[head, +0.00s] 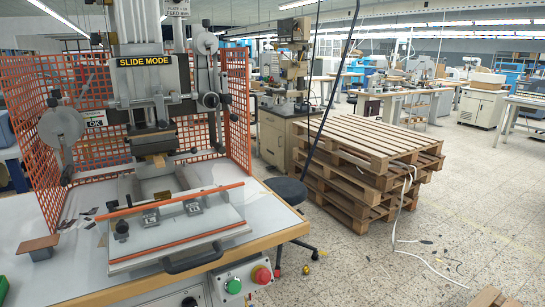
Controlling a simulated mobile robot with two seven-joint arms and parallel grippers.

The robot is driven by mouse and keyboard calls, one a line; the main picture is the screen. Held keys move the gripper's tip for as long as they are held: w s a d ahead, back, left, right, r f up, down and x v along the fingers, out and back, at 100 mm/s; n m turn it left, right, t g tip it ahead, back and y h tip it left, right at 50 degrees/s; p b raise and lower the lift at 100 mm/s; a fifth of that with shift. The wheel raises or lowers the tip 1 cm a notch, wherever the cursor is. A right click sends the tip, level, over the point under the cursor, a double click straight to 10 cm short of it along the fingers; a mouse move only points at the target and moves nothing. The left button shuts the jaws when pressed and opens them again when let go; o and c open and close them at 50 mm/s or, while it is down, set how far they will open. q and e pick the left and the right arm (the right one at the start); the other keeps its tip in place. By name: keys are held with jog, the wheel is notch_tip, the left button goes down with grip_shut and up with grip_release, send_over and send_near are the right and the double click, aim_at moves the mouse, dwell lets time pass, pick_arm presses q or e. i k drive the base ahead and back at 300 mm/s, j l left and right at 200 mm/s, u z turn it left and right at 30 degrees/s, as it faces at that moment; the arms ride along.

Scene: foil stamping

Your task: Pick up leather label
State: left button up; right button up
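A flat brown piece (38,243), which looks like the leather label, lies at the left of the white table. It seems to rest raised on a small support, and its far end sits near the orange mesh guard. Small dark scraps (78,219) lie on the table behind it, too small to make out. The foil stamping press (152,85), marked "SLIDE MODE", stands to the right of the brown piece. Neither of my grippers shows in the head view.
The press's sloped front plate (180,228) with orange strips and a dark handle (193,258) fills the table's middle. Green and red buttons (262,274) sit at the front edge. An orange mesh guard (238,105) surrounds the press. Stacked pallets (365,165) stand right.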

aim_at(42, 243)
jog(key=u, duration=1.5)
